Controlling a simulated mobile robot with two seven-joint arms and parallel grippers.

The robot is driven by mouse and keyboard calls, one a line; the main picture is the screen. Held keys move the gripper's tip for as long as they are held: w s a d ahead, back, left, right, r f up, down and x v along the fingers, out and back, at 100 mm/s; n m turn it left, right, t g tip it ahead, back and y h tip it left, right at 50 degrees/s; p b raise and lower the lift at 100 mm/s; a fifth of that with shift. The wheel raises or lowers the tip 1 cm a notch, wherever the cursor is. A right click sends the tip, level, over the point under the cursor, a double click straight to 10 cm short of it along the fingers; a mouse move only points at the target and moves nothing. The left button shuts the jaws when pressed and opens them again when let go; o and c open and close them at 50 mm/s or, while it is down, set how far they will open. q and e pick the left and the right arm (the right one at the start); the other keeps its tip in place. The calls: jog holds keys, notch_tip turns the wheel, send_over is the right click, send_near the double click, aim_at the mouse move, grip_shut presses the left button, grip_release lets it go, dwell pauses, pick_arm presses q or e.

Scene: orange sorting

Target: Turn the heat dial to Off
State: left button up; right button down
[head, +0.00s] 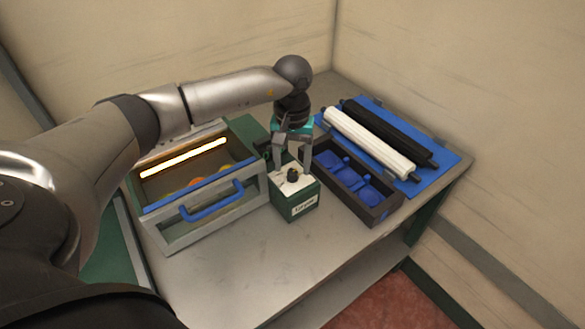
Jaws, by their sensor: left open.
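The heat dial (293,176) is a small dark knob on the pale top of a green box (290,211) with a white label on its front. The box stands on the table, right of a heated case. My left gripper (294,166) points down from above, with its fingers spread and apart over the top of the box, close to the dial. Whether a finger touches the dial I cannot tell. The dial's pointer and the setting marks are too small to read. My right gripper is not in view.
The case (208,219) has a glowing bar (185,158), orange fruit inside and a blue handle (212,207). A dark tray (380,213) with blue compartments stands right of the box. A blue board (445,158) holds a white roller (370,143) and a black roller (388,133). The front table (240,275) is clear.

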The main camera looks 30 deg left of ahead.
pick_arm(q)
jog(key=shift+f, duration=1.05)
grip_shut()
